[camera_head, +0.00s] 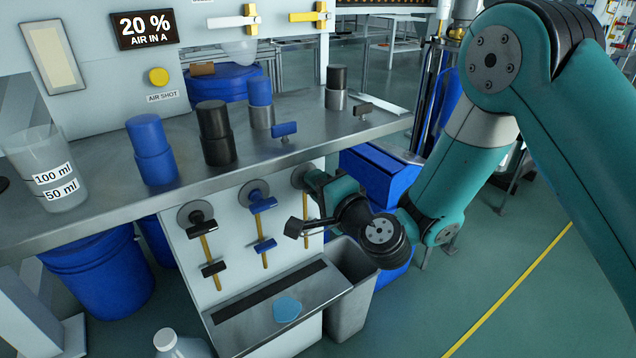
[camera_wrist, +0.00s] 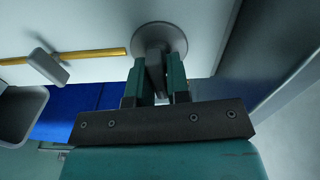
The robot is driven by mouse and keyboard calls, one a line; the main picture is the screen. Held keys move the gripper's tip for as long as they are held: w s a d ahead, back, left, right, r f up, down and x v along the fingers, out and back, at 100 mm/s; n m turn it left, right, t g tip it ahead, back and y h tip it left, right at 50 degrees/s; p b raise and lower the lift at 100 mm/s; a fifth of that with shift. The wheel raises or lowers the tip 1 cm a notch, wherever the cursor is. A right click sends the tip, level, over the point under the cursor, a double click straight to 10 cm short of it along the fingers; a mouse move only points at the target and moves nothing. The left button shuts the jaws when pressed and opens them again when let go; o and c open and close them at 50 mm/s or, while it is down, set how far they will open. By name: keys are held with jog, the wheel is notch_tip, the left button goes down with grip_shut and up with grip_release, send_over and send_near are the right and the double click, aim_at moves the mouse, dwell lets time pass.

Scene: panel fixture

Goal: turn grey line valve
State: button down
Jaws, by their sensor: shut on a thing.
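The grey line valve is the rightmost of three on the white panel front below the shelf. Its round base (camera_head: 299,176) shows in the head view, while its handle is hidden by my arm. In the wrist view its round grey base (camera_wrist: 160,36) sits on the panel and its grey handle (camera_wrist: 155,72) lies between my two teal fingers. My gripper (camera_wrist: 157,80) is shut on that handle. In the head view my gripper (camera_head: 316,184) reaches the valve from the right. A yellow pipe (camera_wrist: 90,57) with a grey block (camera_wrist: 47,67) runs beside the valve.
The blue valve (camera_head: 257,197) and black valve (camera_head: 197,221) are to the left on the panel. The metal shelf (camera_head: 300,150) overhangs them and carries several cylinders. A drip tray (camera_head: 250,325) and a grey bin (camera_head: 350,290) stand below. Open floor lies to the right.

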jog(key=shift+f+m, duration=0.15)
jog(key=shift+m, duration=0.45)
jog(key=c, duration=1.2)
grip_release()
jog(key=shift+o, duration=0.2)
